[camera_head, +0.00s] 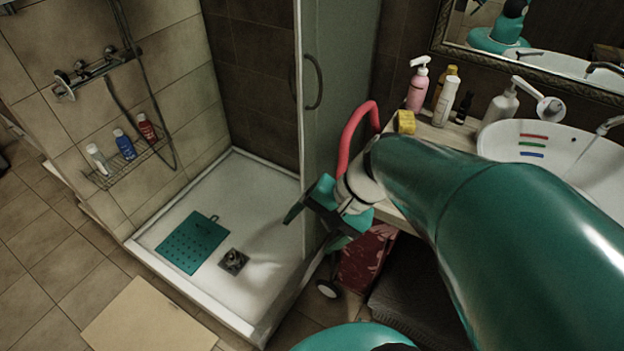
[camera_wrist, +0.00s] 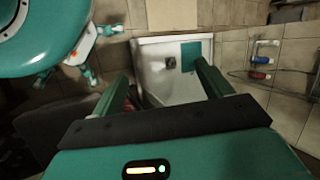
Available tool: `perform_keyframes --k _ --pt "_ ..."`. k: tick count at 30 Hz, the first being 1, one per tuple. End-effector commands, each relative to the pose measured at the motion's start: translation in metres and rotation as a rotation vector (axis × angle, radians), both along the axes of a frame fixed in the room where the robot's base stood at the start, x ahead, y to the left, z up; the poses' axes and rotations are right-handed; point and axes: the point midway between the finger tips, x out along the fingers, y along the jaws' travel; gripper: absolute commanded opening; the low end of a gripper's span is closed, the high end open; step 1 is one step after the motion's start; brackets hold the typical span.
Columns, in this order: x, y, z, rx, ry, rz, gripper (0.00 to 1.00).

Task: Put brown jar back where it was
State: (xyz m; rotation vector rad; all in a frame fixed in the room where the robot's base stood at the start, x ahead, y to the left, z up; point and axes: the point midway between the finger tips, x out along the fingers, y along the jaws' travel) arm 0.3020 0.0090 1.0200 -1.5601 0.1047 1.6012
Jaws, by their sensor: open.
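My gripper (camera_head: 312,230) is open and empty, held in front of the shower's glass edge. The wrist view shows its two fingers (camera_wrist: 165,82) spread apart with nothing between them. No jar is clearly recognisable. A small dark brown bottle (camera_head: 463,107) stands at the back of the washbasin counter (camera_head: 452,132), beside a white bottle (camera_head: 445,102). I cannot tell whether it is the brown jar. A brownish-yellow bottle (camera_head: 446,80) stands behind the white one. My arm hides part of the counter.
A pink pump bottle (camera_head: 417,90), yellow block (camera_head: 405,122), white dispenser (camera_head: 499,106) and basin (camera_head: 540,137) are on the counter. A red handle (camera_head: 353,135) rises beside it. The shower tray (camera_head: 250,200) holds a green mat (camera_head: 192,243). A wire shelf (camera_head: 128,165) carries bottles.

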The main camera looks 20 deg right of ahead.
Motion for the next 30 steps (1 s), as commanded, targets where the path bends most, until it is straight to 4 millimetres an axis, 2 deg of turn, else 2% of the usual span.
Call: perform_keyframes --k 3,9,15,30 --pt "-0.01 0.002 0.018 -0.215 -0.114 0.18 0.78" --pt "-0.015 -0.004 0.057 -0.541 -0.33 0.422 0.78" --pt "-0.015 -0.008 0.086 -0.72 -0.47 0.535 0.78" --pt "-0.015 -0.009 0.089 -0.739 -0.482 0.545 0.78"
